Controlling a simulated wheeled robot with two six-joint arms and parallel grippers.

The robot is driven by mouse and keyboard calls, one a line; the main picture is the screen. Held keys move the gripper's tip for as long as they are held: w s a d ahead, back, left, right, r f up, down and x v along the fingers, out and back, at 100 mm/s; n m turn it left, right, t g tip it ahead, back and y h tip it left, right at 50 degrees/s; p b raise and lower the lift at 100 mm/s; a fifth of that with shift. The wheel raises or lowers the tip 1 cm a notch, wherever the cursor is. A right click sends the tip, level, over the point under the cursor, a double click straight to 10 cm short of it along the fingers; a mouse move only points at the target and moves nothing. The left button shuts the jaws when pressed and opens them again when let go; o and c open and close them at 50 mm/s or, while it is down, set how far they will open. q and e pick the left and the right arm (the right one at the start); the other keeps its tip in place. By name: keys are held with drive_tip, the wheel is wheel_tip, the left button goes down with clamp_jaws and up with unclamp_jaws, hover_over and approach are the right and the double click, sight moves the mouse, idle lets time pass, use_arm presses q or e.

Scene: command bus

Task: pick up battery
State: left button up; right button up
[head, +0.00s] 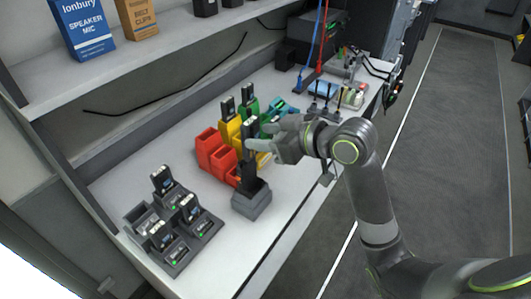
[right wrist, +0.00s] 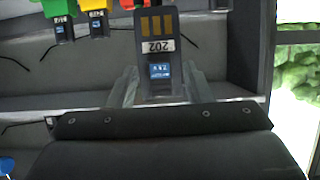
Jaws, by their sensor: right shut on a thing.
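My right gripper (head: 256,145) is shut on a dark battery (head: 250,130) and holds it upright above a grey stand with a black holder (head: 251,203). I cannot tell whether the battery's lower end touches the holder. In the right wrist view the battery (right wrist: 157,70) sits between the gripper's two fingers (right wrist: 158,92); it has gold contacts, a white label reading 202 and a small blue label. Other batteries stand in a grey charger (head: 180,255) at the front left, which has an empty-looking slot. My left gripper is not in view.
Red (head: 210,150), yellow (head: 231,131) and green (head: 250,108) bins stand just behind the held battery, with dark batteries upright in some. A shelf (head: 150,50) with boxes overhangs the back. Cables and devices lie at the far right. The white counter (head: 235,255) is clear at the front.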

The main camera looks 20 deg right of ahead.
wheel_tip(320, 180, up, 13)
drive_tip(key=shift+p, duration=0.35)
idle(0.7)
